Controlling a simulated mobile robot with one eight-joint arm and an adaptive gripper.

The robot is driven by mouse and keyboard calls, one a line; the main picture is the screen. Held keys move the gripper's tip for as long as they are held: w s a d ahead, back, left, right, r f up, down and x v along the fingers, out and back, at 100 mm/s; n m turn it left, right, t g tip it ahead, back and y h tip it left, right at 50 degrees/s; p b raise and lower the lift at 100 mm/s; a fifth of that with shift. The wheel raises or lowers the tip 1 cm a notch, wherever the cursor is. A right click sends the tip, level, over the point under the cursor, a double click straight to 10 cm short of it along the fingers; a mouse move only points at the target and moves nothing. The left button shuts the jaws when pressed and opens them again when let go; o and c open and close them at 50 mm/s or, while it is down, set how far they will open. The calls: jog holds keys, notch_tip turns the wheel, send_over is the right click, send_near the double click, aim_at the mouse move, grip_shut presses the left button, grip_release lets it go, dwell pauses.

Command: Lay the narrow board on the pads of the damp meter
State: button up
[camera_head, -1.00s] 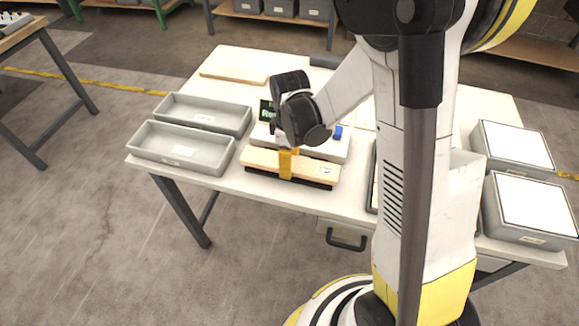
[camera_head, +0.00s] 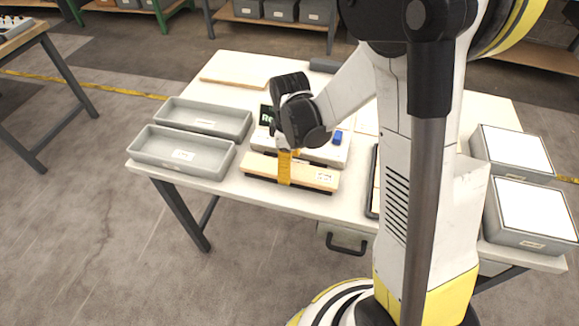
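The narrow board (camera_head: 310,177), pale wood with a small label at its right end, lies level along the front of the damp meter. The damp meter (camera_head: 330,151) is a light grey unit with a dark screen showing green letters and a blue part at its right. A dark strip shows just under the board's front edge; I cannot tell whether the board touches the pads. My gripper (camera_head: 285,170) comes down from above, with a yellow finger across the board's front face. The far finger is hidden. It appears shut on the board.
Two empty grey trays (camera_head: 180,167) stand left of the meter. Another board (camera_head: 235,77) lies at the back left. Two grey bins (camera_head: 512,243) with white tops stand at the right. A dark-edged tray (camera_head: 373,190) is partly hidden behind my arm.

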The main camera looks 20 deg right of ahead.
notch_tip(320, 180, up, 11)
jog(key=p, duration=0.4)
jog(key=s+r+m+t, duration=0.7)
jog(key=s+r+m, duration=0.3)
jog(key=s+r, duration=0.2)
jog(key=shift+s+m, duration=0.4)
jog(key=shift+s, duration=0.05)
